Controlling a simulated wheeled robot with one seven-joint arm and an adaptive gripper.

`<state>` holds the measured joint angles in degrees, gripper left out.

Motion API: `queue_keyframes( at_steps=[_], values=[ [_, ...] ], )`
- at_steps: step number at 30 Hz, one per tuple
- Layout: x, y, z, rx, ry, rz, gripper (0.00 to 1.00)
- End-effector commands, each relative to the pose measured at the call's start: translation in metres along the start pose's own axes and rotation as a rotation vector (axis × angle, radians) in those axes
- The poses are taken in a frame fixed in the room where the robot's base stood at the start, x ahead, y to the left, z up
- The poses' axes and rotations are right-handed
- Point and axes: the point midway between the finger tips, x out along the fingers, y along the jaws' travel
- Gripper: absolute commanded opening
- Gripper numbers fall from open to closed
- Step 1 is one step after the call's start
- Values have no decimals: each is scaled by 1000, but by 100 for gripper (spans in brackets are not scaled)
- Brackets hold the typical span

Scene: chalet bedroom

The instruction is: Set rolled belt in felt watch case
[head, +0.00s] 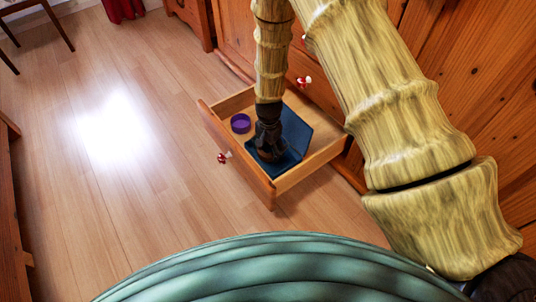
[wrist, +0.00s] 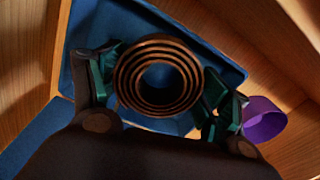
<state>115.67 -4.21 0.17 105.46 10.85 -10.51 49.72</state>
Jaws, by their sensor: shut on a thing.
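The rolled belt (wrist: 190,82) is a brown coil of several rings with an open middle. In the wrist view it sits between the green pads of my gripper (wrist: 160,90), which is shut on it. The felt watch case (head: 296,130) is dark blue and stands open in the drawer, with its lid raised; its blue felt also shows behind the belt in the wrist view (wrist: 92,22). In the head view my gripper (head: 268,153) points down over the case and hides the belt. I cannot tell whether the belt touches the case floor.
The wooden drawer (head: 235,153) is pulled out, its walls close around the case. A purple round container (head: 240,123) lies in it left of my gripper; it also shows in the wrist view (wrist: 263,120). The wooden dresser stands behind. The floor at left is clear.

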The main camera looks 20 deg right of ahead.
Motion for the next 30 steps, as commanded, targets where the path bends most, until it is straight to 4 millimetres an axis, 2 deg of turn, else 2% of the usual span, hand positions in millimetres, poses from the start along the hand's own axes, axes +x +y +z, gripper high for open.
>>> queue_keyframes(
  at_steps=[1,4,17,18,21,30],
  values=[
    [13,0,0,0,0,0,48],
    [23,0,0,1,0,-1,48],
    [25,0,0,0,0,0,48],
    [26,-1,0,0,0,-1,82],
    [26,-1,0,0,0,0,98],
    [26,0,0,0,0,0,98]
  ],
)
